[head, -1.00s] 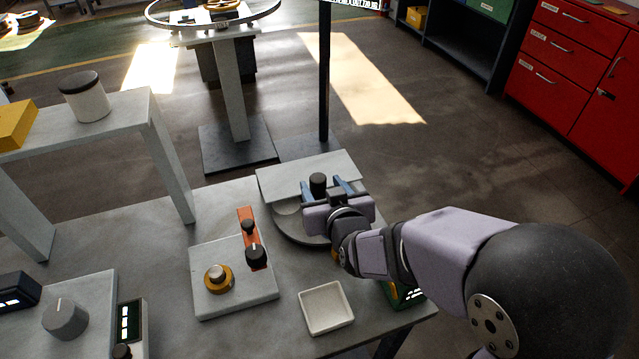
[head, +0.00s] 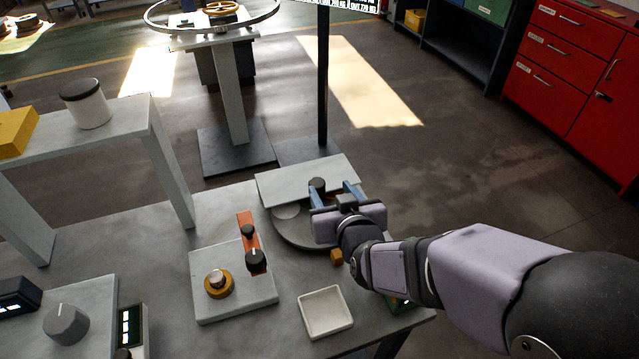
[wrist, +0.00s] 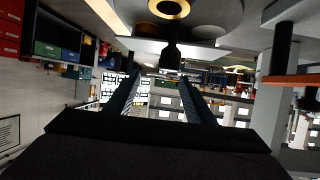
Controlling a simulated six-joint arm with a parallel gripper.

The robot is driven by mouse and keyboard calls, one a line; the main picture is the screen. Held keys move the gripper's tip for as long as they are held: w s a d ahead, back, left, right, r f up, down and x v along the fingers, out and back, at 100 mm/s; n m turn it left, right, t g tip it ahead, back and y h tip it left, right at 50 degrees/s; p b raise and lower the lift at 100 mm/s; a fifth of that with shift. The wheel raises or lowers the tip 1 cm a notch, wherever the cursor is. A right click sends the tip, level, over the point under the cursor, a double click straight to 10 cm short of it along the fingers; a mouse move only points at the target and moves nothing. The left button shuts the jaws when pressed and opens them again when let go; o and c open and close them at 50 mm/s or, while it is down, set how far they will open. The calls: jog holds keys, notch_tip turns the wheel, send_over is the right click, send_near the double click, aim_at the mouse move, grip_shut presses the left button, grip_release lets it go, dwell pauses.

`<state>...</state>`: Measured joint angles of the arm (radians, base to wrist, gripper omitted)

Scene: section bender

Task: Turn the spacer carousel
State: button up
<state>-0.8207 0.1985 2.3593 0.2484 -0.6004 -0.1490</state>
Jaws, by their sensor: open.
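The spacer carousel is a dark grey round disc (head: 290,234) on the bench, partly under a pale plate and partly hidden by my gripper. A black upright knob (head: 317,186) stands by its far side. In the wrist view the knob (wrist: 171,57) hangs from above, just beyond and between the fingertips. My gripper (head: 332,191) is open, with two blue fingers pointing at the knob. In the wrist view the fingers (wrist: 162,80) are apart with nothing between them. I cannot tell whether either touches the knob.
A light grey base (head: 236,299) with a brass button and an orange lever (head: 251,240) stands left of the carousel. A white square tray (head: 326,313) lies in front. A small orange-brown block (head: 337,257) sits at the carousel's near edge. A grey shelf (head: 138,112) stands at left.

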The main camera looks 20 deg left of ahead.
jog(key=w+d+r+m+h+p, duration=0.3)
jog(key=w+d+r+m+p, duration=0.1)
jog(key=w+d+p, duration=0.5)
jog(key=m+g+y+p, duration=0.3)
jog(key=m+g, duration=0.4)
jog(key=m, duration=1.9)
send_near(317, 182)
notch_tip(317, 182, down, 2)
jog(key=a, duration=0.2)
jog(key=shift+w+f+m, duration=0.1)
jog(key=shift+w+m, duration=0.2)
jog(key=shift+p+x, duration=0.6)
jog(key=shift+x, duration=3.05)
jog(key=shift+w, duration=0.1)
jog(key=shift+c, duration=0.3)
